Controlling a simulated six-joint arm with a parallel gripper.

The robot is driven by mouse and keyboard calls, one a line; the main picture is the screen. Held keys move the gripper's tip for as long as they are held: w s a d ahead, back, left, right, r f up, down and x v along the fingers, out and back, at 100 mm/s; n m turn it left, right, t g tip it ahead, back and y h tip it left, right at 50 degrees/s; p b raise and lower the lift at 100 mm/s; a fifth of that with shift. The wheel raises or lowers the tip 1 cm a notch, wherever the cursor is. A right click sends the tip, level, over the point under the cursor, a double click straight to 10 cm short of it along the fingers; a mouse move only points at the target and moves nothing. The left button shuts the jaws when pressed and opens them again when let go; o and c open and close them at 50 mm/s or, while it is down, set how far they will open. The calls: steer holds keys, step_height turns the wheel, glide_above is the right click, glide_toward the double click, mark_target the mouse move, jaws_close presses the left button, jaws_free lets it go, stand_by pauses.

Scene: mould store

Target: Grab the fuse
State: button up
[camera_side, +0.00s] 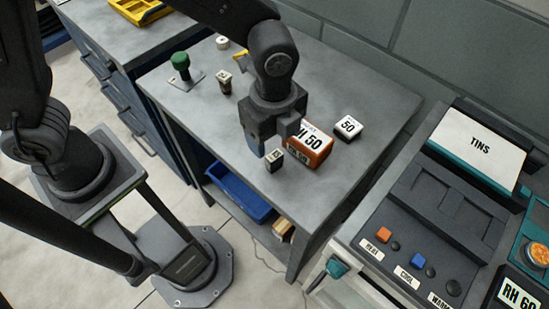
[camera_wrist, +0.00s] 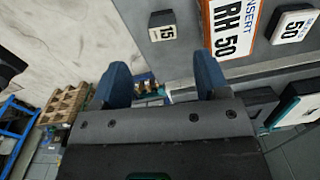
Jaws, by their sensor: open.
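A small dark block with a white label reading 15 (camera_side: 275,160) stands near the front edge of the bench, and I take it to be the fuse. It also shows in the wrist view (camera_wrist: 161,33), ahead of the gap between my blue fingers. My gripper (camera_side: 266,143) is open and empty, pointing down just above and beside this block. In the wrist view my fingers (camera_wrist: 160,72) stand apart with nothing between them. A similar small brown block with a pale label (camera_side: 225,83) stands farther back on the bench.
An orange insert box marked RH 50 (camera_side: 318,152) stands close right of the small block. A white-topped block marked 50 (camera_side: 348,127) is farther right. A green-knobbed piece (camera_side: 180,62) stands at the back left.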

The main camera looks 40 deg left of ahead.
mark_target(274, 155)
steer(key=f, duration=0.8)
steer(key=shift+w+a+f, duration=0.1)
steer(key=shift+w+f, duration=0.1)
steer(key=shift+f, duration=0.1)
steer(key=shift+c, duration=0.2)
steer(key=c, duration=1)
steer(key=shift+o, duration=0.2)
steer(key=shift+r, duration=0.15)
